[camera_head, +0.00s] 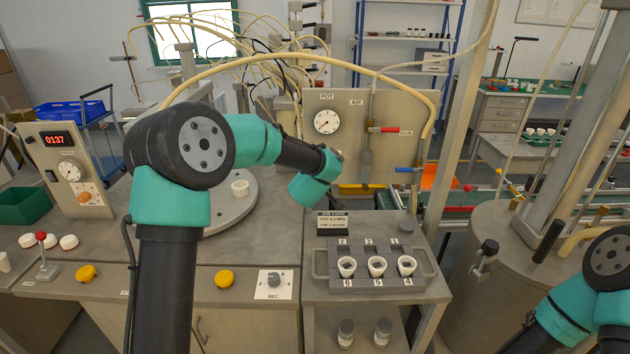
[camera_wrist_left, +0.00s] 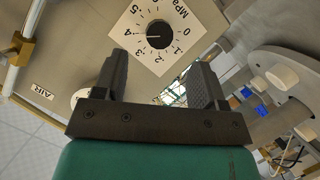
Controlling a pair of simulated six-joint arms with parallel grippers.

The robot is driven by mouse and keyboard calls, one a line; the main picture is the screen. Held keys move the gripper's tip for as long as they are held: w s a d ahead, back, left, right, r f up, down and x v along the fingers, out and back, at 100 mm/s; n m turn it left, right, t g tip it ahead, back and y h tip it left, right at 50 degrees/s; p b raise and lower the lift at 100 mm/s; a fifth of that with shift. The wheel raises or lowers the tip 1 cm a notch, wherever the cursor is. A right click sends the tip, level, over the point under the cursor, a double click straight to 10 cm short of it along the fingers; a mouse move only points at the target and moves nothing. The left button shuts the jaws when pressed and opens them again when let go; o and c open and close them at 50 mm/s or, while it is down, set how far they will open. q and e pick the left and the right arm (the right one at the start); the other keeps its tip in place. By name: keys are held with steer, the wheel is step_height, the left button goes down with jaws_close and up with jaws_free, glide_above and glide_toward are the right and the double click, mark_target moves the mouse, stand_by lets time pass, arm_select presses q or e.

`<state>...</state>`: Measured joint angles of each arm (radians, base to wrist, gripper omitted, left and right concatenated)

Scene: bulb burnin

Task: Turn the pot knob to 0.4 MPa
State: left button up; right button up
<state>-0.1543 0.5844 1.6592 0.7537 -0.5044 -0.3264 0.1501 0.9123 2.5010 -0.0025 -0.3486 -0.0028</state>
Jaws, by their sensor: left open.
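The pot knob (camera_wrist_left: 160,35) is black and round, on a white square dial plate (camera_wrist_left: 151,61) marked in MPa. Its light pointer line points left in the left wrist view, near the .4 mark. My left gripper (camera_wrist_left: 160,70) is open, its two dark fingers apart, with the knob beyond the fingertips and nothing between them. In the head view the pot panel (camera_head: 383,106) carries a round white gauge (camera_head: 326,121) under the POT label. The knob cannot be made out there, and my left wrist is in front of the panel's lower left. My right gripper is out of view.
A red-handled valve (camera_head: 388,129) and a blue-handled valve (camera_head: 405,169) are on the panel's right side. A pale hose (camera_head: 300,59) arches over it.

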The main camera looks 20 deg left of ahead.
arm_select(q)
steer(key=v, duration=1)
steer(key=shift+s, duration=0.15)
